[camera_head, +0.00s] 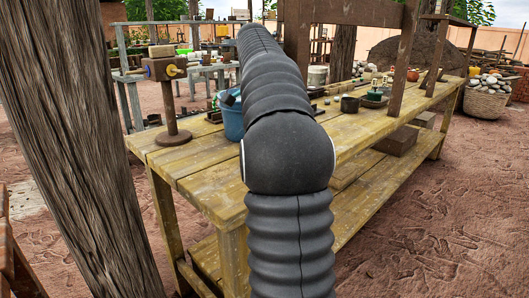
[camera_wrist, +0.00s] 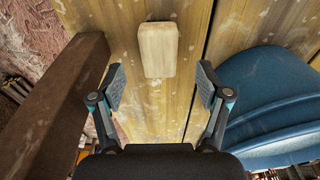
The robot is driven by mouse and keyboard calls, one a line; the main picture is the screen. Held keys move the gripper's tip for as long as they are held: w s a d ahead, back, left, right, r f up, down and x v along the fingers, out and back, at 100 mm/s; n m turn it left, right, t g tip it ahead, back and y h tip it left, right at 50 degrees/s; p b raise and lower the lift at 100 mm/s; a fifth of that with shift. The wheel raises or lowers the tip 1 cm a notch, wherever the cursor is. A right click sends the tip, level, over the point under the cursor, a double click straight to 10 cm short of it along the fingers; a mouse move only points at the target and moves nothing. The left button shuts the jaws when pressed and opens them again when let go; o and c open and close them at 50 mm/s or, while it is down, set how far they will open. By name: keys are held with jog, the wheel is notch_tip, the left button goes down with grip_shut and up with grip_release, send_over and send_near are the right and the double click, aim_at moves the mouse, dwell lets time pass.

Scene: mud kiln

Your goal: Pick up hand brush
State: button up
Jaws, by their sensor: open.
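A pale wooden piece with rounded corners, apparently the hand brush (camera_wrist: 158,48), lies on the plank table (camera_wrist: 150,105) in the wrist view. No bristles show from above. My gripper (camera_wrist: 160,82) is open, with one finger on each side, and its fingertips are level with the near end of the piece. Nothing is between the fingers in a grasp, and I cannot tell how high they are above the table. In the head view my arm hides the gripper and the brush.
A blue bucket (camera_wrist: 275,105) stands close to the right finger; it also shows in the head view (camera_head: 231,116). A brown wooden beam (camera_wrist: 55,105) runs along the left. A wooden stand (camera_head: 168,100) is at the table's left end. Pots (camera_head: 350,104) stand farther right.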

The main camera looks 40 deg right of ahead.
jog(key=shift+d+f, duration=0.25)
jog(key=shift+f, duration=1.2)
jog(key=shift+d+f, duration=0.2)
jog(key=shift+f, duration=1.25)
jog(key=c, duration=1.3)
